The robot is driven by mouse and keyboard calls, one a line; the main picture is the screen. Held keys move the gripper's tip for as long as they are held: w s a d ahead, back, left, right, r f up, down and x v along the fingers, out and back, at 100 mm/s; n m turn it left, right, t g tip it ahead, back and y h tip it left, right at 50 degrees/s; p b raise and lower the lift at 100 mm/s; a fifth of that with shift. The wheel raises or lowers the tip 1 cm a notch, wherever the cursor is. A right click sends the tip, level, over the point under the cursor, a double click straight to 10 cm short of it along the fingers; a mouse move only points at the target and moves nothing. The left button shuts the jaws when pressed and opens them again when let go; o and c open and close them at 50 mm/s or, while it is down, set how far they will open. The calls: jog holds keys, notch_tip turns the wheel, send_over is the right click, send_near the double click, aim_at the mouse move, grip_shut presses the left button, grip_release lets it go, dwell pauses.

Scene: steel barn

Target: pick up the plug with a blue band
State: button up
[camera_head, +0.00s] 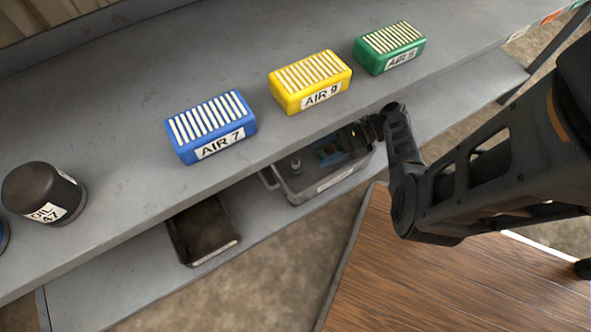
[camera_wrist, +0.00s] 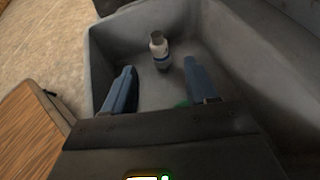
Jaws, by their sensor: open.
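The plug with a blue band (camera_wrist: 159,52) stands upright in a grey bin (camera_wrist: 106,42) in the wrist view. It is pale, with a dark grey top and a blue band low on its body. My gripper (camera_wrist: 160,78) is open over the bin, with its two blue-grey fingers apart and nothing between them. The plug is beyond the fingertips, roughly in line with the gap. In the head view the bin (camera_head: 322,190) sits on the lower shelf. A small grey upright piece (camera_head: 296,164) in it looks like the plug, its band too small to see.
A green thing (camera_wrist: 182,103) lies in the bin, mostly hidden by my gripper. The upper shelf (camera_head: 110,110) overhangs part of the bin and holds blue, yellow and green air filters and a black oil canister (camera_head: 42,193). A dark empty tray (camera_head: 203,230) sits left of the bin.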

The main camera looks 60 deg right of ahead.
aim_at(296, 167)
jog(key=b+x, duration=0.2)
jog(key=x, duration=0.4)
jog(key=shift+a, duration=0.1)
jog(key=shift+w+a, duration=0.3)
jog(key=shift+w, duration=0.05)
jog(key=shift+c, duration=0.2)
grip_shut()
